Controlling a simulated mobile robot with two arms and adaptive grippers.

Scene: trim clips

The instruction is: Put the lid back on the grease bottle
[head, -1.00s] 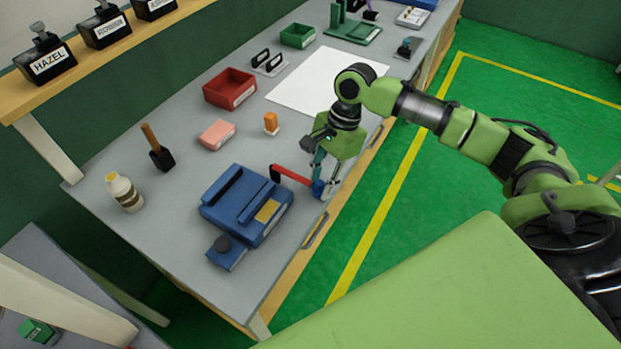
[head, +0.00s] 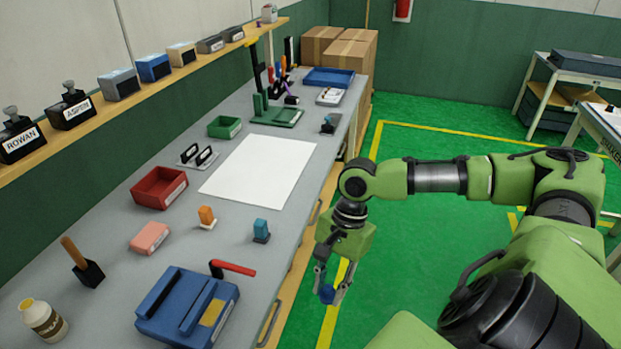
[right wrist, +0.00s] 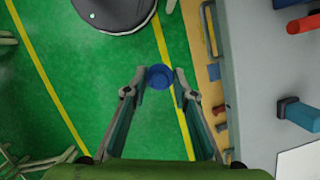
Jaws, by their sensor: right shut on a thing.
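The grease bottle (head: 43,322) appears to be the white bottle with a brown label and yellowish top, standing upright at the near left of the bench in the head view. My right gripper (head: 328,291) hangs beyond the bench's right edge, above the green floor, well away from the bottle. It is shut on a small round blue lid (right wrist: 160,77), which sits between the two fingertips in the right wrist view. The lid also shows as a blue patch at the fingertips in the head view. My left gripper is not in view.
On the bench (head: 110,215) are a blue box (head: 165,318) with a red handle (head: 235,268) beside it, a pink block (head: 149,237), a red bin (head: 158,188) and a wooden-handled brush or stamp (head: 80,262). A blue-topped block (head: 261,229) stands near the right edge.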

